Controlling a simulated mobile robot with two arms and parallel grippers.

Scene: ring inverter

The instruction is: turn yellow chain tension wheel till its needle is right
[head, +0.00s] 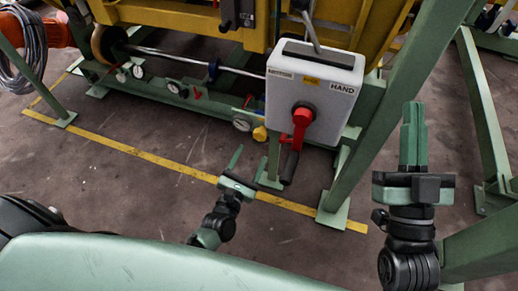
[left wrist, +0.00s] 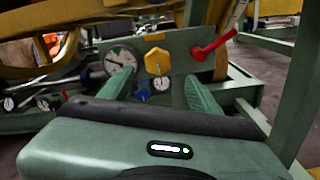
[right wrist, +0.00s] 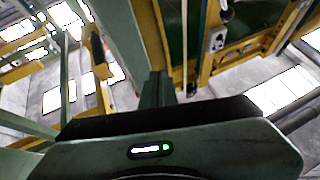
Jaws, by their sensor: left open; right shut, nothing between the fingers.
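The yellow chain tension wheel (left wrist: 157,61) is a faceted knob on a green panel, seen ahead of my left gripper. I cannot tell which gauge belongs to the wheel. My left gripper (head: 250,164) is open, its fingers (left wrist: 157,77) short of the wheel and apart from it. My right gripper (head: 413,106) is shut and empty, pointing up, far right of the wheel.
A grey box (head: 337,75) marked HAND with a red-and-black lever (head: 300,128) hangs above and right of the left gripper. A red handle (left wrist: 214,45) is right of the wheel. A green post (head: 365,140) stands between my grippers.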

